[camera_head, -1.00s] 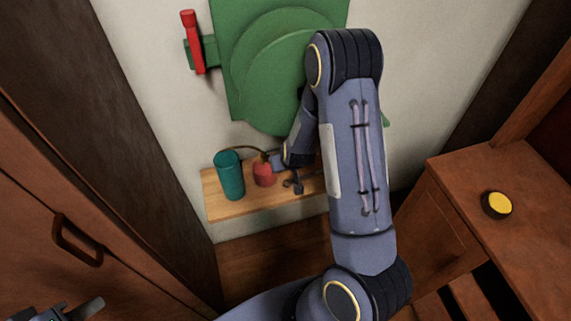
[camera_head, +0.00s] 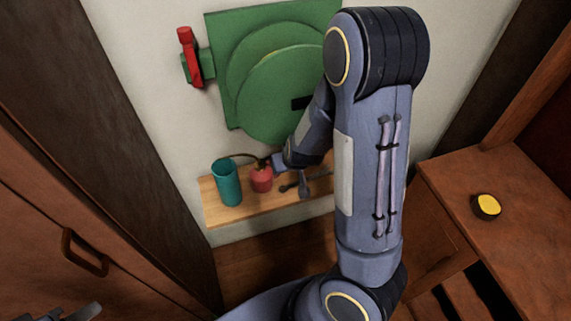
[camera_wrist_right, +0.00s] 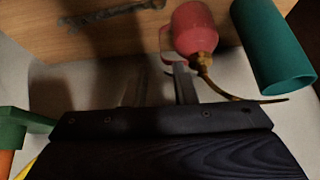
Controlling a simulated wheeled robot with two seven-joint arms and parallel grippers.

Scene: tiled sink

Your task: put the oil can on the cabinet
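The oil can (camera_head: 261,178) is red, with a thin dark spout pointing left, and stands on a wooden wall shelf. In the right wrist view the red can (camera_wrist_right: 194,28) shows its side handle and brassy spout. My right gripper (camera_wrist_right: 159,70) has its two fingers apart with nothing between them; the handle lies just beyond the fingertips. In the head view the right gripper (camera_head: 278,161) is at the can's right side, partly hidden by my arm. A brown wooden cabinet (camera_head: 450,185) stands at the right. My left gripper (camera_head: 68,313) is cut off at the bottom left.
A teal cylinder (camera_head: 228,183) stands left of the can on the shelf (camera_head: 235,212). A dark metal tool (camera_head: 304,186) lies to its right. A green wall panel (camera_head: 270,75) with a red lever (camera_head: 187,55) is above. A yellow-topped round object (camera_head: 487,206) sits on the cabinet.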

